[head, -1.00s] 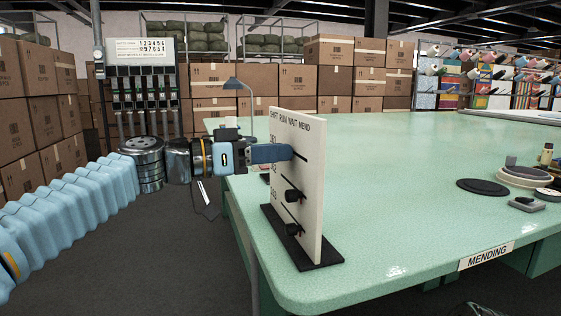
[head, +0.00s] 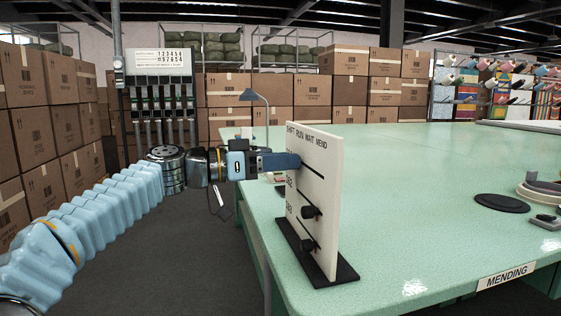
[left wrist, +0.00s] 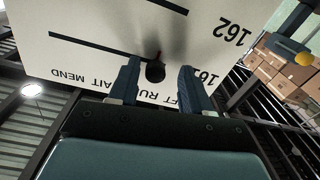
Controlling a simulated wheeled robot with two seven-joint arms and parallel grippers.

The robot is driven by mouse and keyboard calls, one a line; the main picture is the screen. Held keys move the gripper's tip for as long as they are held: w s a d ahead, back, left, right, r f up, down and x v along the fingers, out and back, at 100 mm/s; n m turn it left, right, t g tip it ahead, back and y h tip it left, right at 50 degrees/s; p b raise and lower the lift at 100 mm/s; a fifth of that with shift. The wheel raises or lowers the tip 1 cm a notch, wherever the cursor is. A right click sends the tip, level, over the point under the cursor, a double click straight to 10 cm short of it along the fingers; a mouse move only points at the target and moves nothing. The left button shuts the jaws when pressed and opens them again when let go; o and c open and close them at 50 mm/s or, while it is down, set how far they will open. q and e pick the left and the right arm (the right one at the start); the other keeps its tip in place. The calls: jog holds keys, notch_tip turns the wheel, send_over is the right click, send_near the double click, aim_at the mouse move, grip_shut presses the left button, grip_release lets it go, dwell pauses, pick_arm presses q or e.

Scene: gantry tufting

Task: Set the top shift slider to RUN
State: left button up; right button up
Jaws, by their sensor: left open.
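A white upright board (head: 322,235) on a dark base carries the heading SHIFT RUN WAIT MEND and several slots with dark knobs. My left gripper (head: 290,161) is at the board's top row and hides that row's knob in the head view. In the left wrist view, the board (left wrist: 85,15) is upside down. The top slider's dark knob (left wrist: 155,72) sits between the open fingers of my left gripper (left wrist: 160,85), with gaps on both sides. It is near the right end of its slot there; its exact label is unclear.
Two lower knobs (head: 311,211) project from the board's face. The board stands at the near left corner of the green table (head: 420,180). A dark disc (head: 501,203) and other items lie at the right. The table's middle is clear.

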pick_arm(q)
jog(key=b+v, duration=0.2)
jog(key=v, duration=1.2)
jog(key=shift+d, duration=0.15)
